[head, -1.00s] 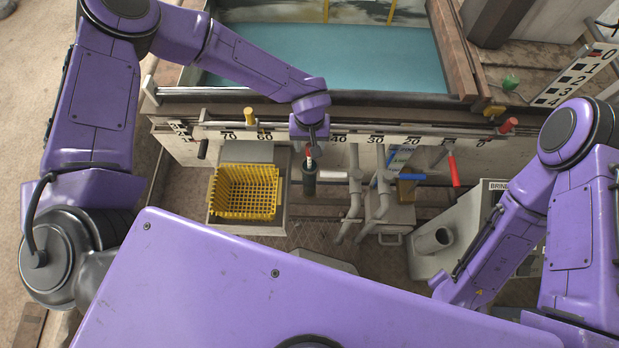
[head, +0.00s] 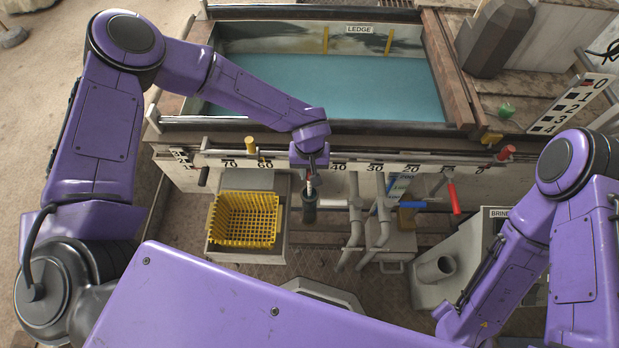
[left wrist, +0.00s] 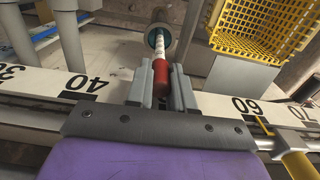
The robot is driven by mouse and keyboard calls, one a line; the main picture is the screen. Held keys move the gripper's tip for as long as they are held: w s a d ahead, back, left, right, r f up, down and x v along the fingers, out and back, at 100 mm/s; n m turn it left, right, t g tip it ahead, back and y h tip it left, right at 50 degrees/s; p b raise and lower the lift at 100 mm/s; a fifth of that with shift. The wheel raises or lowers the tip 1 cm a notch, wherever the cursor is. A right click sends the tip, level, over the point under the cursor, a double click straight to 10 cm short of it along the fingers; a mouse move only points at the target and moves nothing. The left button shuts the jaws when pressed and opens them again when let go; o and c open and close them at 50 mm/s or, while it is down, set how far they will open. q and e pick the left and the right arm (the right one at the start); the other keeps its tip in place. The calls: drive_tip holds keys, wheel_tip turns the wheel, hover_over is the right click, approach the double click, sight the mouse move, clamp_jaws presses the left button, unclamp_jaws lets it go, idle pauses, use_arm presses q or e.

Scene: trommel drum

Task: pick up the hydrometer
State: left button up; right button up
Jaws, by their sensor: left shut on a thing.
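The hydrometer has a red top (left wrist: 160,76) and a thin pale stem with markings (left wrist: 159,46) in the left wrist view. In the head view its stem (head: 309,186) shows just under my left gripper. The lower part of the hydrometer is hidden inside. My left gripper (head: 310,173) is shut on the red top, with one grey finger (left wrist: 160,88) on each side. My right gripper is out of view; only its arm shows.
A yellow basket (head: 245,219) stands left of the cylinder. A numbered rail (head: 400,168) runs behind, before a tank of blue-green water (head: 320,85).

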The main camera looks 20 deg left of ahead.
use_arm(q)
wheel_tip(320, 180, up, 16)
drive_tip(key=p, duration=0.2)
drive_tip(key=s+d, duration=0.2)
drive_tip(key=s, duration=0.6)
drive_tip(key=s+d, duration=0.3)
drive_tip(key=s, duration=0.6)
drive_tip(key=shift+s, duration=0.2)
